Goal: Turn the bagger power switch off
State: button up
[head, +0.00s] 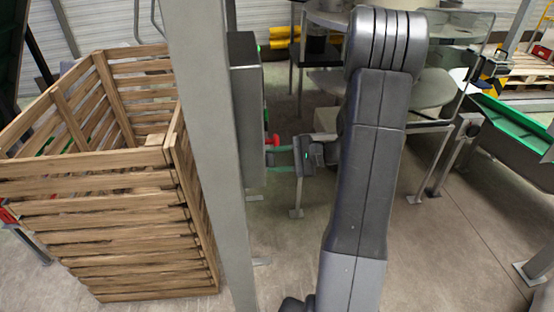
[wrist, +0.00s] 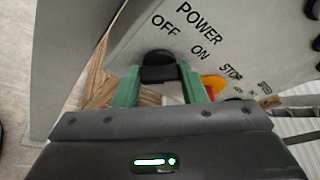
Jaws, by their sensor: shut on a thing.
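The bagger power switch is a black knob (wrist: 158,66) on a light grey panel (wrist: 250,25) marked POWER, OFF and ON in the wrist view. My gripper (wrist: 159,74) has its two green fingers on either side of the knob, shut on it. The knob's grip bar lies across the picture between the fingertips. I cannot tell which label it points to. In the head view, my gripper (head: 279,154) reaches left to the front of the grey control box (head: 247,110). The knob cannot be made out there.
A red button (head: 273,140) sticks out of the box close by my gripper; a yellow-orange part (wrist: 213,84) shows beside the right finger. A grey post (head: 205,130) stands left of the box, with a wooden crate (head: 110,218) beyond it. Metal machinery stands behind my arm.

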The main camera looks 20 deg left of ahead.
jog(key=shift+f+b, duration=0.2)
jog(key=shift+b, duration=0.45)
jog(key=n+y+b, duration=0.2)
jog(key=n+b, duration=0.3)
jog(key=b, duration=0.7)
jog(key=n+g+y+b, duration=0.1)
jog(key=n+b, duration=0.5)
jog(key=b, duration=0.6)
jog(key=f+n+y+b, duration=0.1)
jog(key=n+y+b, duration=0.2)
jog(key=b, duration=0.9)
jog(key=shift+n+g, duration=0.3)
jog(key=shift+n, duration=1.2)
jog(key=shift+r, duration=0.1)
jog(key=o, duration=1)
jog(key=shift+d, duration=0.1)
